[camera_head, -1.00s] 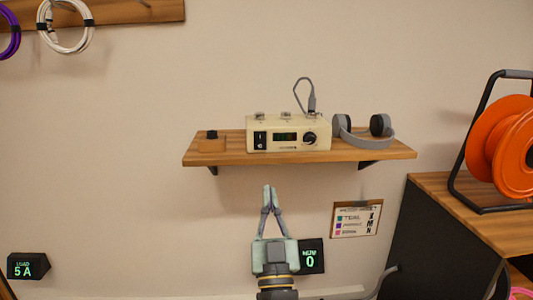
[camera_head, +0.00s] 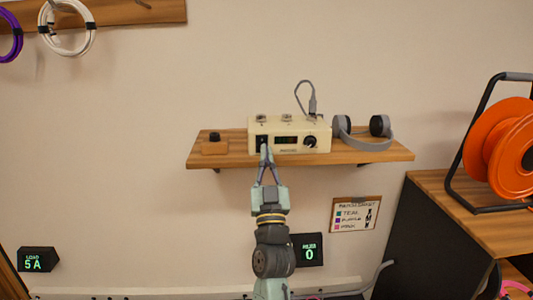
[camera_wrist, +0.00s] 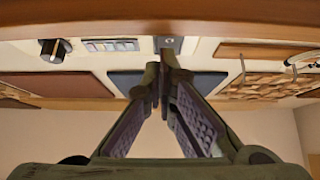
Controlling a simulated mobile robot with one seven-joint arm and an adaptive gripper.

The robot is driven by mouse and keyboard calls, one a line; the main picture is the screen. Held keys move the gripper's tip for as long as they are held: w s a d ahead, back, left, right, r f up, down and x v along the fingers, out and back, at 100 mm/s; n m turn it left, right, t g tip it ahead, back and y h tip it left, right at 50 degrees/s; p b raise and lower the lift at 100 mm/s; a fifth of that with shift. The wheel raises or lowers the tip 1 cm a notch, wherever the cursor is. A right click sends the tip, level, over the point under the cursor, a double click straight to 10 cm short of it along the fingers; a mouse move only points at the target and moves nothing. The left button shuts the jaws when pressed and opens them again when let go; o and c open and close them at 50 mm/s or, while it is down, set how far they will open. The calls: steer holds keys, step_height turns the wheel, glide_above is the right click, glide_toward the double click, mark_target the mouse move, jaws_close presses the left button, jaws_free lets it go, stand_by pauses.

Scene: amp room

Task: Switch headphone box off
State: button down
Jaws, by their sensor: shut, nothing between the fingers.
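The headphone box (camera_head: 319,128) is a cream unit standing on a wooden wall shelf. Its front has a black switch (camera_head: 262,140) at the left, a dark display (camera_head: 286,140) in the middle and a black knob (camera_head: 310,142) at the right. My gripper (camera_head: 266,149) is shut and empty, its tips at the lower part of the switch and partly hiding it. In the wrist view the face appears turned over, with the knob (camera_wrist: 52,48) at left and the switch (camera_wrist: 169,42) just beyond the shut fingertips (camera_wrist: 157,75). Contact cannot be told for certain.
A cable (camera_head: 311,100) rises from the box top. An orange reel (camera_head: 500,150) stands at far right.

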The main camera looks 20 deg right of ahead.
steer(key=shift+w, duration=0.25)
steer(key=shift+w+d+f+b, duration=0.1)
steer(key=shift+w+f+b, duration=0.2)
steer(key=shift+b, duration=0.55)
steer(key=shift+r, duration=0.1)
